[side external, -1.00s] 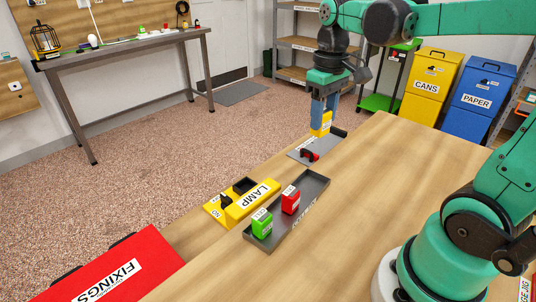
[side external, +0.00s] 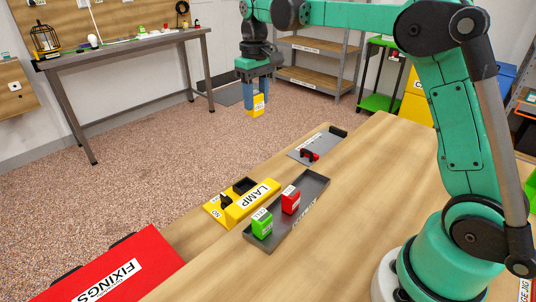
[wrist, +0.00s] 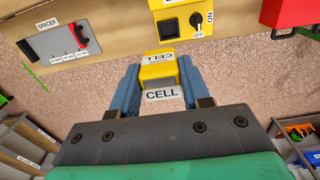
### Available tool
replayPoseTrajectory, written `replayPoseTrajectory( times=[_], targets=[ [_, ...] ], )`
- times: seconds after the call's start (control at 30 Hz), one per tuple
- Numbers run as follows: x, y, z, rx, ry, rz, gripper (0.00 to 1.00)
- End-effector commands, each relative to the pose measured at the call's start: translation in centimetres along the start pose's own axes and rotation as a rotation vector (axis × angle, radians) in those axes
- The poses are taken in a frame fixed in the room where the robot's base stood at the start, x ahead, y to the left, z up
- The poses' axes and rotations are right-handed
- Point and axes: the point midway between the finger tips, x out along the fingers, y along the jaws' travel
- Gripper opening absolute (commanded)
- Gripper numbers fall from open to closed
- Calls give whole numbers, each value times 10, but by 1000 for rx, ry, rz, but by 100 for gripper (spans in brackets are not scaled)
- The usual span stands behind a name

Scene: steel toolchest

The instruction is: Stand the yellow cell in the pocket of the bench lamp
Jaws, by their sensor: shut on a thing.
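The yellow cell (side external: 257,105) is between the blue fingers of my gripper (side external: 257,98), which is shut on it. It hangs upright in the air, beyond the bench's far edge in the side view. The wrist view shows the cell (wrist: 160,72) with its CELL labels, pinched between both fingers. The yellow bench lamp (side external: 252,200) lies on the bench, with a dark open pocket (side external: 243,186) in its top and a black knob marked ON and OFF. The lamp also shows at the top of the wrist view (wrist: 190,22), apart from the cell.
A grey tray (side external: 318,182) beside the lamp holds a green cell (side external: 262,224) and a red cell (side external: 291,200). A grey spacer plate (side external: 325,143) with a red and black part lies farther back. A red FIXINGS box (side external: 112,272) stands at front left.

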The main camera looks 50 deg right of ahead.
Motion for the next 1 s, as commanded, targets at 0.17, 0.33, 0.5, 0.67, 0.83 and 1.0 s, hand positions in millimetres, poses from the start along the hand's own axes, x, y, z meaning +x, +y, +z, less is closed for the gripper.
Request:
replayPoseTrajectory(
  times=[0.17,0.33,0.5,0.67,0.83,1.0],
  targets=[
    [23,-12,-24,-12,0,0,0],
    [38,-16,-32,-15,0,0,0],
    [78,-16,-32,-15,0,0,0],
    [126,-16,-32,-15,0,0,0],
    [170,-16,-32,-15,0,0,0],
    [191,-16,-32,-15,0,0,0]
  ],
)
